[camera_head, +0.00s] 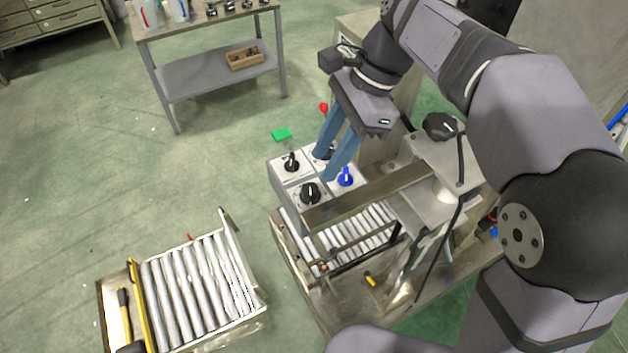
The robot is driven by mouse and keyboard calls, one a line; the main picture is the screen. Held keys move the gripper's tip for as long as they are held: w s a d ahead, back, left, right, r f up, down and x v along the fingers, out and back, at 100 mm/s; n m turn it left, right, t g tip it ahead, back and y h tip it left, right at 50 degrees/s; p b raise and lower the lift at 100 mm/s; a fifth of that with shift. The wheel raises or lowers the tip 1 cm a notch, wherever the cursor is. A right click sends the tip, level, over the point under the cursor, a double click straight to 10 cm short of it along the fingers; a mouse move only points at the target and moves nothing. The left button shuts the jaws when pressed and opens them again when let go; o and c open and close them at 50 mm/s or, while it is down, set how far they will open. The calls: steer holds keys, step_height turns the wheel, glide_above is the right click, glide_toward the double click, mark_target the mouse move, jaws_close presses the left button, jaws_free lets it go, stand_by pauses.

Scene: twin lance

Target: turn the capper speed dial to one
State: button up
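A grey control box (278,183) shows several dials on its pale top panels. A black dial with a white mark (310,193) is at the near left, and a blue dial (345,179) is at the near right. A black switch (291,164) is at the far left. Another dark dial (323,151) at the far right is partly hidden by my fingers. No labels are readable, so I cannot tell which one is the capper speed dial. My gripper (326,167) points down over the box with its two blue fingers apart. Nothing shows between them; contact cannot be told.
A metal beam (370,196) and a roller conveyor (345,232) lie just in front of the box. A grey machine housing (435,165) stands to its right. A separate roller cart (190,285) is at the lower left. Green floor is free to the left.

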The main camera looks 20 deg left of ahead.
mark_target(310, 188)
steer(key=shift+p+x, duration=0.75)
steer(key=shift+x, duration=2.85)
steer(key=c, duration=0.8)
